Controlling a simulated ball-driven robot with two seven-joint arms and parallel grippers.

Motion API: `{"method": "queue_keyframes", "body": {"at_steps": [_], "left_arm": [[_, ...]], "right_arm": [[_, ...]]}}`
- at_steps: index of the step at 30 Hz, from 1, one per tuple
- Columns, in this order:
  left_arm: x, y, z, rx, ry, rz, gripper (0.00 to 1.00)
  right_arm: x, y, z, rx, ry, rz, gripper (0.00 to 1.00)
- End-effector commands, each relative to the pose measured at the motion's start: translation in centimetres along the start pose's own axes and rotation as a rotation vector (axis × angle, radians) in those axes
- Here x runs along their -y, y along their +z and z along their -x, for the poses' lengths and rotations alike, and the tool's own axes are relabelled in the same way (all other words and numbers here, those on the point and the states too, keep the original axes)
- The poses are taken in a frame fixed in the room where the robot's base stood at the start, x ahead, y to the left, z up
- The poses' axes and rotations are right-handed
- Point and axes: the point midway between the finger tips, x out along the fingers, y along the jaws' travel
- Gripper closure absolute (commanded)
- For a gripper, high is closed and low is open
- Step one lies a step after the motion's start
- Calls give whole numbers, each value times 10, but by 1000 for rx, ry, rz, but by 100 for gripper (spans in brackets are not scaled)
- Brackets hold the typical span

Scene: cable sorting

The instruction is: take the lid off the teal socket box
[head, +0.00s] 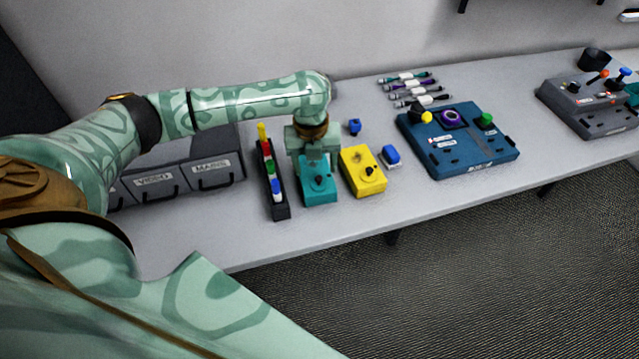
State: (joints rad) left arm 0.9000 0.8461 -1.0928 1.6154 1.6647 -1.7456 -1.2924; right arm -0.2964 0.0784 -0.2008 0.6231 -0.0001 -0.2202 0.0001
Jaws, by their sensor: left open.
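The teal socket box (320,197) stands on the grey table, between a black rack and a yellow box. A small dark knob shows on its top. My left gripper (318,172) points down directly over the teal box and covers its rear part. Its jaws are open. I cannot tell whether the fingers touch the lid or its knob, and the lid's edge is too small to make out. My right gripper is not in view.
The black rack (280,211) with coloured pieces stands close on the left, the yellow box (372,184) close on the right. A blue connector (391,156) and a blue panel (490,155) lie farther right. Grey drawers (215,172) stand at left. The table front is clear.

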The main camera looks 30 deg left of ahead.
Motion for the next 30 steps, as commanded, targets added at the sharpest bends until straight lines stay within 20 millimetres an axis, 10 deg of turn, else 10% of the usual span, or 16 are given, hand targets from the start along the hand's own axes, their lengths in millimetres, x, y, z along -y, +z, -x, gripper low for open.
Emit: {"method": "queue_keyframes", "body": {"at_steps": [8, 15, 21, 30], "left_arm": [[4, 0, -46, -3, 3, -1, 39], [4, 0, -48, 0, 1, -1, 39], [4, 0, -47, 0, 1, -1, 86], [4, 1, -47, 1, 1, -1, 86]], "right_arm": [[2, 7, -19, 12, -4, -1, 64], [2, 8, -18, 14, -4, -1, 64], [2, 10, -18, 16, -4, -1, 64], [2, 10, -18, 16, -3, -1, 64]]}}
